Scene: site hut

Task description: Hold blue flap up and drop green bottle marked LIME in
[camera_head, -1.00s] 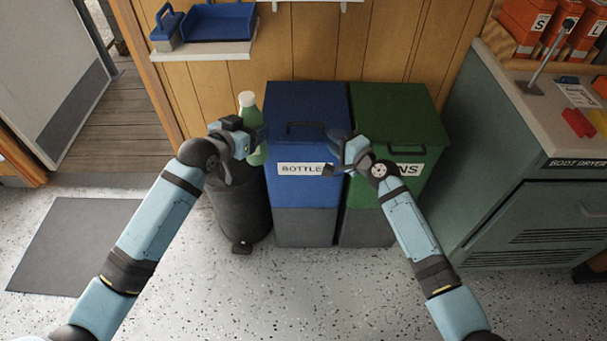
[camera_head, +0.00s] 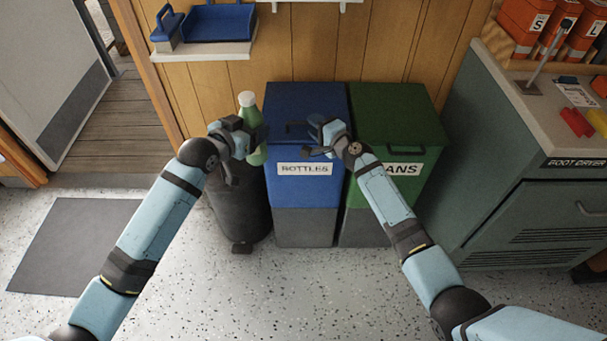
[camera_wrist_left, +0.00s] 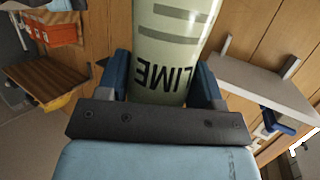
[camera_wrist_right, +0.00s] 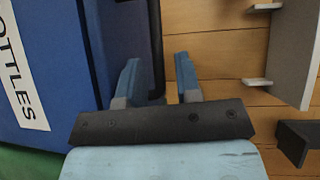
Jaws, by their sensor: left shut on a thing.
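The green bottle marked LIME (camera_wrist_left: 172,40) is between the fingers of my left gripper (camera_wrist_left: 165,88), which is shut on it. In the head view the bottle (camera_head: 257,157) stands upright in the grip, pale cap up, left of the blue bin. The blue flap (camera_head: 300,100) is the top of the bin labelled BOTTLES (camera_head: 304,190) and looks closed. My right gripper (camera_head: 318,128) is at the flap's front, by its dark handle (camera_head: 294,128). In the right wrist view its fingers are apart, with the black handle bar (camera_wrist_right: 156,45) between them, nearer the left finger.
A green bin (camera_head: 400,115) stands right against the blue one. A dark round bin (camera_head: 239,205) stands to the left, below my left gripper. A boot dryer cabinet (camera_head: 520,190) is on the right. A shelf with a blue dustpan (camera_head: 220,22) is on the wall.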

